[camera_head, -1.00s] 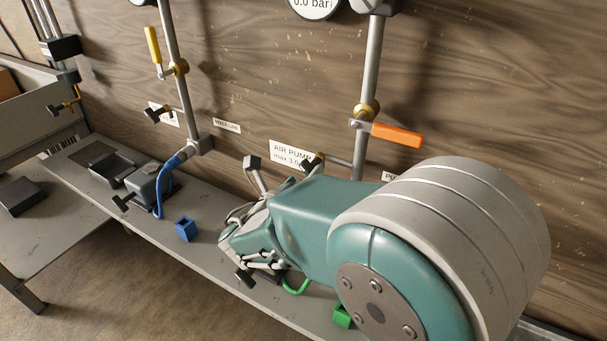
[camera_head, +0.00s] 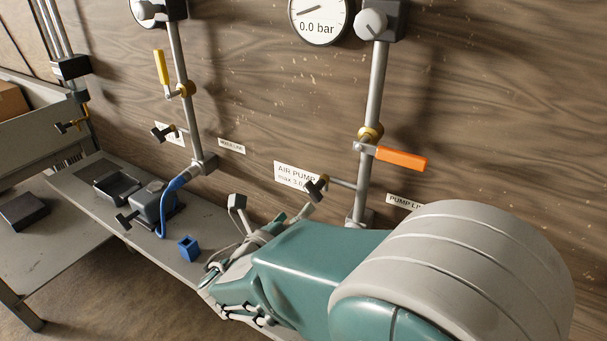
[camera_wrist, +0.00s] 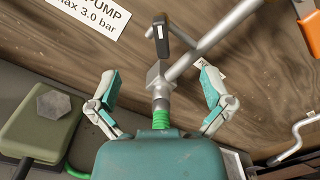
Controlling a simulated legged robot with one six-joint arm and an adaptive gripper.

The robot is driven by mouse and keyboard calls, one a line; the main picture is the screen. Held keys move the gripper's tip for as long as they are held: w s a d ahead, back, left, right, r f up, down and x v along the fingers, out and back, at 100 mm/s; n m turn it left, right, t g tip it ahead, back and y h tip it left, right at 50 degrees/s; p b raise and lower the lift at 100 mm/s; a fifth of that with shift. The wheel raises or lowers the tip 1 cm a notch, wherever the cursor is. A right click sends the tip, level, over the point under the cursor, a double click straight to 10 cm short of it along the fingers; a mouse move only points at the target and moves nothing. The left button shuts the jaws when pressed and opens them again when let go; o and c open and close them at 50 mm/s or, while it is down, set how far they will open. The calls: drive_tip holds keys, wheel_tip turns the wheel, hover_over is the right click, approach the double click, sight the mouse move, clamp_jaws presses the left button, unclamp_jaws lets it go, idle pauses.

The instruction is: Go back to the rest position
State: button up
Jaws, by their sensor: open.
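My gripper (camera_wrist: 160,88) shows in the wrist view with its two teal-tipped fingers spread wide apart. Between them in the picture is the lower end of a grey pipe fitting (camera_wrist: 158,76) with a green hose (camera_wrist: 162,117) at it. The fingers stand on either side and appear clear of it. In the head view my gripper (camera_head: 235,270) is low over the shelf, seen from behind; my arm hides the green hose there.
A plywood wall carries steel pipes, an orange-handled valve (camera_head: 401,159), a yellow-handled valve (camera_head: 162,68) and a gauge (camera_head: 319,18) reading 0.0 bar. A grey shelf (camera_head: 85,190) holds a blue block (camera_head: 189,248) and a pump with a blue hose (camera_head: 170,200).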

drive_tip(key=s+d+f+m+g, duration=0.1)
drive_tip(key=s+d+m+g, duration=0.4)
drive_tip(key=d+m, duration=0.35)
drive_tip(key=s+d+f+m+g, duration=0.1)
drive_tip(key=s+d+m+g, duration=0.4)
drive_tip(key=d+m, duration=0.35)
drive_tip(key=s+a+r+m+y, duration=0.1)
drive_tip(key=s+a+m+y, duration=0.2)
drive_tip(key=s+m+y, duration=0.7)
drive_tip(key=m, duration=1)
drive_tip(key=shift+r+t, duration=0.3)
drive_tip(key=shift+r, duration=0.05)
